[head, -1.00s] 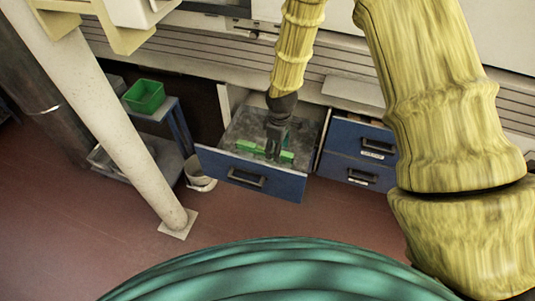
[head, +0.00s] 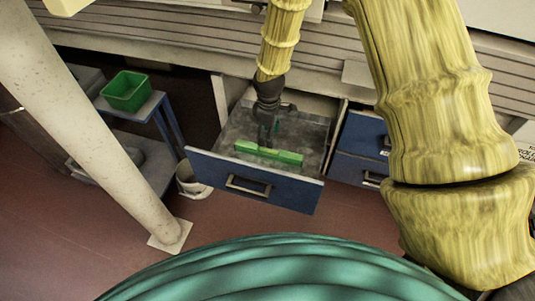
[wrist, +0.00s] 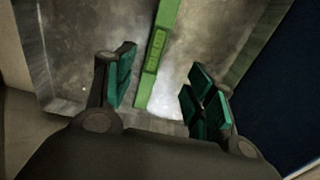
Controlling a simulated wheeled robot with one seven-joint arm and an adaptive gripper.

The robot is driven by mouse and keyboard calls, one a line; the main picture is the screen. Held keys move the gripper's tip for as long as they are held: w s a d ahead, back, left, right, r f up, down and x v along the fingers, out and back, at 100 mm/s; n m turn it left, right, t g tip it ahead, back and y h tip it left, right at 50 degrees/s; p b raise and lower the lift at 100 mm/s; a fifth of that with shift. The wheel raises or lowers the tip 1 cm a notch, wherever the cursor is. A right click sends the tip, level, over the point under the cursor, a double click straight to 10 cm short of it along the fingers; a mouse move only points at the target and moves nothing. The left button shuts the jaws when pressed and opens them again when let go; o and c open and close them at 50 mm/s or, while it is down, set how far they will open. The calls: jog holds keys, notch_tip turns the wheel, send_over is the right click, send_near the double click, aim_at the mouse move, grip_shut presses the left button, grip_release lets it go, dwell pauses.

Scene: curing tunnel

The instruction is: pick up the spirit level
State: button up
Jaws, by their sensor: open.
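The spirit level (head: 284,157) is a green bar lying in the open blue-fronted drawer (head: 240,182), near its front panel. In the wrist view the level (wrist: 158,45) runs from the top edge down to the gap between my fingers. My gripper (head: 267,137) reaches down into the drawer, just behind the middle of the level in the head view. In the wrist view my gripper (wrist: 160,85) is open and empty, with one green-padded finger on each side of the level's line. Its height above the level is hard to tell.
Closed blue drawers (head: 362,150) stand right of the open one. A pale post (head: 110,150) rises at the left. Behind it, a small blue-legged stand (head: 150,108) holds a green bin (head: 128,91). A white bucket (head: 188,184) sits on the floor beside the drawer.

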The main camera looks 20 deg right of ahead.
send_over(269, 150)
jog(key=f, duration=0.4)
jog(key=shift+s+f+b, duration=0.3)
jog(key=shift+f+b, duration=0.05)
jog(key=shift+b, duration=0.05)
jog(key=shift+w+f+b, duration=0.2)
jog(key=shift+f+b, duration=0.2)
jog(key=shift+f, duration=1)
jog(key=shift+w+f+b, duration=0.2)
jog(key=shift+f+b, duration=0.15)
jog(key=shift+f, duration=1.05)
grip_shut()
